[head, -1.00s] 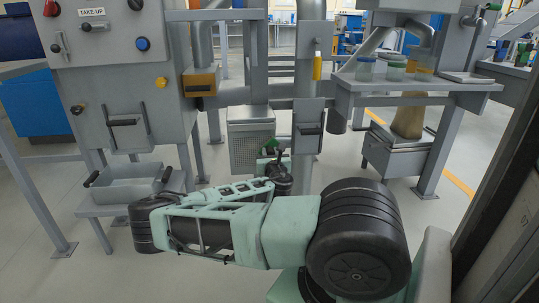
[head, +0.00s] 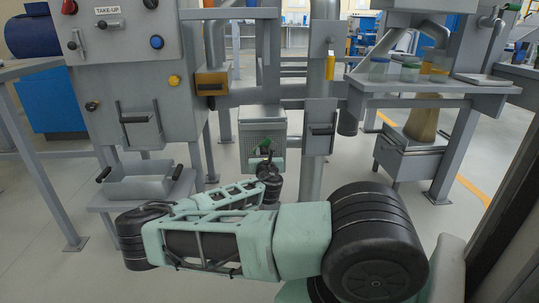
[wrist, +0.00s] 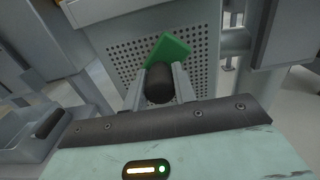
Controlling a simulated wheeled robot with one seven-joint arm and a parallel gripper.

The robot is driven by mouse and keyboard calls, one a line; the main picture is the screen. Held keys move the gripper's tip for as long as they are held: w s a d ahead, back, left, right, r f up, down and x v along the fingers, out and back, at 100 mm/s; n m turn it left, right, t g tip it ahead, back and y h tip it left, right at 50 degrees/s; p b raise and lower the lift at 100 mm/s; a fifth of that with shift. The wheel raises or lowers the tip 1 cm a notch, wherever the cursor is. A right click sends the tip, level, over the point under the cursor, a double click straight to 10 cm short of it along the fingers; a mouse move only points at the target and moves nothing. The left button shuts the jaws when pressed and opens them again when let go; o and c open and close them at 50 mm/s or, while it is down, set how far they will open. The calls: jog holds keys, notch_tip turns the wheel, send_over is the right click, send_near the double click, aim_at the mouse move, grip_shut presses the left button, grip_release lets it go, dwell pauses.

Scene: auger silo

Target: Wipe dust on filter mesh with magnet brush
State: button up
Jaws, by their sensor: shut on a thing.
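The magnet brush (wrist: 168,50) has a green head and a black round handle. My gripper (wrist: 161,82) is shut on the handle, with one finger on each side. The filter mesh (wrist: 200,42) is a grey perforated panel just beyond the brush head. I cannot tell whether the head touches it. In the head view, the mesh (head: 279,160) is on the front of a grey box at the middle, partly hidden by my gripper (head: 264,156) and the green brush head (head: 265,145). No dust can be made out on the mesh.
A grey open tray (head: 150,187) with black handles stands on a low stand at the left, below the take-up panel (head: 140,60). A shelf (head: 430,98) with jars is at the right. A vertical post (head: 318,90) with a handled box stands right of the mesh.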

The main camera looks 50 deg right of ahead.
jog(key=shift+w+a, duration=0.75)
jog(key=shift+w, duration=0.3)
jog(key=shift+w+a+b, duration=0.65)
jog(key=shift+w+a, duration=0.6)
jog(key=shift+w, duration=0.1)
jog(key=shift+c, duration=0.3)
jog(key=shift+s, duration=0.1)
jog(key=v, duration=0.6)
jog(key=shift+v, duration=1.45)
